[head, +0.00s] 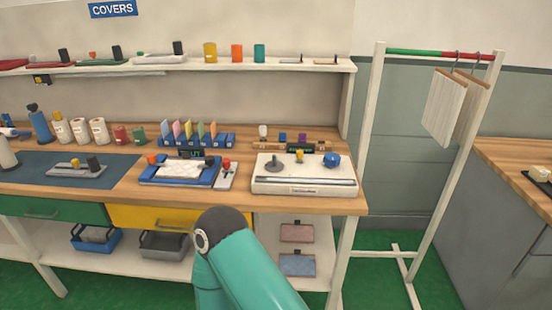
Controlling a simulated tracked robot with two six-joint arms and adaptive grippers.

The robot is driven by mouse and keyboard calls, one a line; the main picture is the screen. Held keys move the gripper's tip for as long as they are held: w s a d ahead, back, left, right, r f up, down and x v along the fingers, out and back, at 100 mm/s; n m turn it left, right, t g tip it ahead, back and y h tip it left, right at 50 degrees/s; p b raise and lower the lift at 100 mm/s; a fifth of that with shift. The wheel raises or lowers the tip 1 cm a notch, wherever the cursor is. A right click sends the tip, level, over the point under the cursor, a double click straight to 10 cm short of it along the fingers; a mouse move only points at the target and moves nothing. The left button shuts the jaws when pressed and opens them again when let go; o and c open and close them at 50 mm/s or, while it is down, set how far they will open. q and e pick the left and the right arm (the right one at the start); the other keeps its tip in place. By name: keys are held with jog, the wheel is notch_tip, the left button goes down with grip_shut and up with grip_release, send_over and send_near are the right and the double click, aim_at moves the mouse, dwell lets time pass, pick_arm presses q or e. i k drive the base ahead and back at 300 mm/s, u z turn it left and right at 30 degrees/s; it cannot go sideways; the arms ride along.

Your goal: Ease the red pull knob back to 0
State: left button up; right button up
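A small red knob (227,163) stands on a narrow light-grey plate (226,180) at the right side of a blue tray-like device (148,181) on the wooden bench. White material (182,169) lies in the blue device. A small dark display with green marks (190,153) stands behind it. Any scale by the knob is too small to read. A second, orange-red knob (152,159) sits at the device's left corner. Neither of my grippers shows; only a teal link of one of my arms rises in front of the bench.
A cream machine (304,188) with a blue knob (331,159) stands right of the knob plate. Behind are a blue rack (222,142) with coloured cards and a small wooden rack. A white rail stand (363,150) with hanging boards is at the right. The dark mat (45,170) lies left.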

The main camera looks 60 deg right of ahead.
aim_at(226, 163)
jog(key=z, duration=0.95)
jog(key=i, duration=1)
jog(key=u, duration=0.05)
jog(key=k, duration=0.8)
jog(key=z, duration=0.2)
jog(key=i, duration=0.8)
